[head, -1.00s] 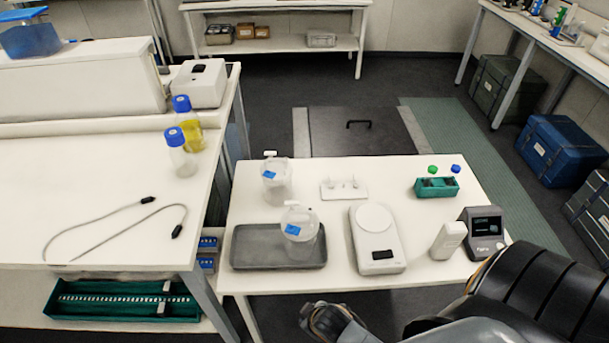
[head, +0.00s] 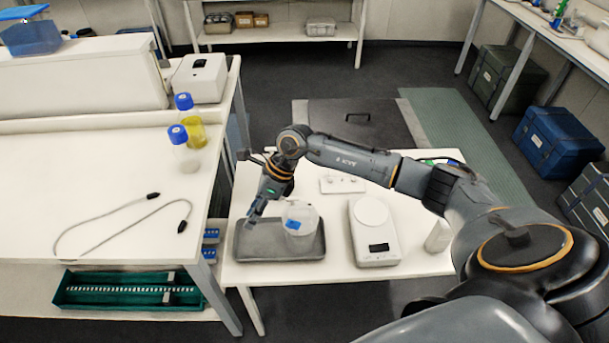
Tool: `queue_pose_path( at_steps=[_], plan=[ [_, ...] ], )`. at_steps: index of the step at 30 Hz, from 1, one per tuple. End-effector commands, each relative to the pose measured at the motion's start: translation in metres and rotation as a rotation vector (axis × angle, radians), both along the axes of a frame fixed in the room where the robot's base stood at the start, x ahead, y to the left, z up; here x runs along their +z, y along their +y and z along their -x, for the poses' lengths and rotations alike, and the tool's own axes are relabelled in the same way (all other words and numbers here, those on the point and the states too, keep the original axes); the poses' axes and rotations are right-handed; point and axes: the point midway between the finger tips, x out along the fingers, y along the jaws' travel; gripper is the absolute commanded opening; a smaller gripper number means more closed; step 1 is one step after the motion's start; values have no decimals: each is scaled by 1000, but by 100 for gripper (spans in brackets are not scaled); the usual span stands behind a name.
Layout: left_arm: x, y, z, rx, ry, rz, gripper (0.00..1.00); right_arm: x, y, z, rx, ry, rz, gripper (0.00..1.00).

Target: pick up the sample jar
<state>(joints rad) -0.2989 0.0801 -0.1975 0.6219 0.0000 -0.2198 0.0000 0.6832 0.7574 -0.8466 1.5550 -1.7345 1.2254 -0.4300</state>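A clear jar with a lid and a blue label (head: 301,222) stands upright on the grey tray (head: 262,254) at the front left of the white table. A second, similar jar stood behind it in the earlier view; my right arm now hides its place. My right gripper (head: 251,220) points down over the tray's left part, just left of the front jar. A gap seems to show between gripper and jar. Its fingers are too small and dark to tell whether they are open. My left gripper is out of view.
A white balance (head: 374,235) stands right of the tray, with a small white stand (head: 342,184) behind. My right arm crosses above the table's right part. On the left bench are blue-capped bottles (head: 184,150) and a cable (head: 120,220).

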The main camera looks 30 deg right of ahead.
Motion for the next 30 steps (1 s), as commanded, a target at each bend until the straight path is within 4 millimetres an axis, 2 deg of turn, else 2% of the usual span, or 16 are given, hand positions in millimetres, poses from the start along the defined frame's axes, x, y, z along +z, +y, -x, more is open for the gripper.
queue_pose_path(
  at_steps=[1,3,6,9,13,17,23,27,30],
  plan=[
    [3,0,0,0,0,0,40,5,-34,-3,35,-1,133,28],
    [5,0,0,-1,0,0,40,8,-75,-4,69,11,288,28],
    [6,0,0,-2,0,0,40,17,-116,-3,92,32,438,28],
    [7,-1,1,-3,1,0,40,23,-139,-2,98,50,520,28],
    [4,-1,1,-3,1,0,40,21,-149,-1,102,59,557,28],
    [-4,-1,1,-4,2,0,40,7,-149,-1,102,62,557,28],
    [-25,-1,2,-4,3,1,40,-31,-148,-1,102,61,555,28],
    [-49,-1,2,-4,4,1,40,-60,-148,-2,101,58,553,28],
    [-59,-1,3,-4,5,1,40,-72,-148,-2,101,58,553,28]
  ],
)
